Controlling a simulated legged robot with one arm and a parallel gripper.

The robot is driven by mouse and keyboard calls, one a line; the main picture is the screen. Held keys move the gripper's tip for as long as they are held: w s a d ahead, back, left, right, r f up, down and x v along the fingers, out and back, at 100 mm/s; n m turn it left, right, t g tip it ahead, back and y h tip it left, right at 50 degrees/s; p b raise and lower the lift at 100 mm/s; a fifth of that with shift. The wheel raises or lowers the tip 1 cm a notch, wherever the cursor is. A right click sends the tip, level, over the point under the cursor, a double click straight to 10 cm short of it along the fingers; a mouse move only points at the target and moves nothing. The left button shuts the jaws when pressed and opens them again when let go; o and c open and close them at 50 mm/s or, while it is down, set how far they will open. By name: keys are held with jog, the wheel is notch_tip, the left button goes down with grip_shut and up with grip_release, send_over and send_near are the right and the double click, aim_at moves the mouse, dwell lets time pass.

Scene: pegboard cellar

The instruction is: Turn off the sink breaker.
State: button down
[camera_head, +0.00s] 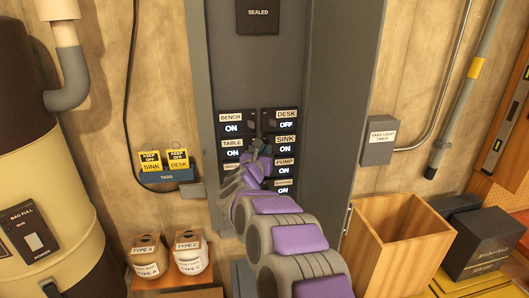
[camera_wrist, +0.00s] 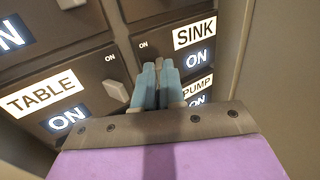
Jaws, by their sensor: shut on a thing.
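The breaker panel (camera_head: 240,85) hangs open on the wall, with two columns of labelled breakers. The sink breaker (camera_head: 285,142) is in the right column, below the desk breaker (camera_head: 286,121), and its display reads ON. It also shows in the wrist view (camera_wrist: 195,45), again reading ON. My gripper (camera_wrist: 158,68) is at the left part of the sink breaker, its blue fingers close together and shut on its switch. The fingers hide most of that switch. In the head view my gripper (camera_head: 262,150) covers part of the panel's middle.
The desk breaker reads OFF; the bench (camera_head: 236,122), table (camera_head: 232,147) and pump (camera_head: 284,167) breakers read ON. Keep-off tags for sink and desk hang on a tag holder (camera_head: 166,176) at left. A wooden bin (camera_head: 396,235) stands at lower right.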

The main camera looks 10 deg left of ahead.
jog(key=shift+d+f+y+b, duration=0.1)
jog(key=shift+f+y+b, duration=0.2)
jog(key=shift+b, duration=0.95)
jog(key=n+y+b, duration=0.2)
jog(key=y+b, duration=0.1)
jog(key=b, duration=0.2)
jog(key=d+n+y+b, duration=0.1)
jog(key=n+y+b, duration=0.1)
jog(key=y+b, duration=0.1)
jog(key=d+n+y+b, duration=0.1)
jog(key=n+y+b, duration=0.1)
jog(key=b, duration=0.4)
jog(key=shift+w+d+r+y+b, duration=0.1)
jog(key=shift+d+r+y+b, duration=0.15)
jog(key=shift+y+b, duration=0.15)
jog(key=shift+w+d+r+n+g+y, duration=0.1)
jog(key=shift+d+n+g+y, duration=0.1)
jog(key=shift+n+g+y, duration=0.5)
jog(key=shift+w+d+n+g+y, duration=0.15)
jog(key=shift+n+g+y, duration=0.25)
jog(key=shift+y, duration=0.6)
jog(key=shift+s, duration=0.1)
jog(key=c, duration=1.2)
grip_release()
